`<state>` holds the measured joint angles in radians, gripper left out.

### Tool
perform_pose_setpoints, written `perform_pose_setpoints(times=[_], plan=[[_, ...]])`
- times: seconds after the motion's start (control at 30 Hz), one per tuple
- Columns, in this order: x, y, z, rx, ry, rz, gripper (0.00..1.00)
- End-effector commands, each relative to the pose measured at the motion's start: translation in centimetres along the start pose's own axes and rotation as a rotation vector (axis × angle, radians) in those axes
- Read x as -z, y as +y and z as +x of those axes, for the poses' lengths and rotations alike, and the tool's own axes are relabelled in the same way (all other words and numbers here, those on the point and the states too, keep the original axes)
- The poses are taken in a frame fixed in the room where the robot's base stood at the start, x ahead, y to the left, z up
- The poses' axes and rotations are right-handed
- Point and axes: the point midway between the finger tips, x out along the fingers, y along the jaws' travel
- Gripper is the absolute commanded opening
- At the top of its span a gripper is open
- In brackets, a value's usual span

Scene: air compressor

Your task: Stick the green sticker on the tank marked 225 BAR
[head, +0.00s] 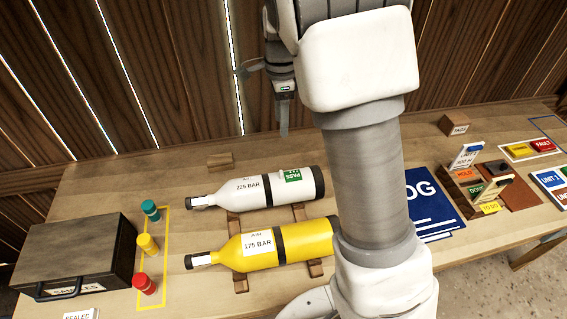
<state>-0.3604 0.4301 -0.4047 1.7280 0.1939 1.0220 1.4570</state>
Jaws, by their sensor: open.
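The white tank (262,190) marked 225 BAR lies on its side on a wooden cradle, its neck to the left. A green sticker (292,176) reading PASS is on its upper side, right of the marking and by the black band. The yellow tank (290,243) marked 175 BAR lies in front of it; my arm hides its right end. My gripper (283,132) is open, fingers down, above and behind the white tank, apart from it. It is seen edge-on and looks empty.
A dark case (75,252) stands at the left, beside green (150,210), yellow (147,244) and red (144,284) capped items by a yellow outline. A plank wall stands behind the bench.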

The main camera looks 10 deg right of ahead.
Motion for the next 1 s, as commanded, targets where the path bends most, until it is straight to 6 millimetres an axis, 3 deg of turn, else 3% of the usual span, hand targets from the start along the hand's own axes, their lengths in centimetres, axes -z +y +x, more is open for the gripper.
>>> perform_pose_setpoints(times=[0.5, 0.83, 1.0], plan=[[0.1, 0.2, 10.0, -0.005, 0.001, 0.003, 0.6], [0.1, 0.4, 12.8, -0.004, 0.0, 0.002, 0.6], [0.2, 1.1, 15.3, -0.006, 0.001, 0.003, 0.6]])
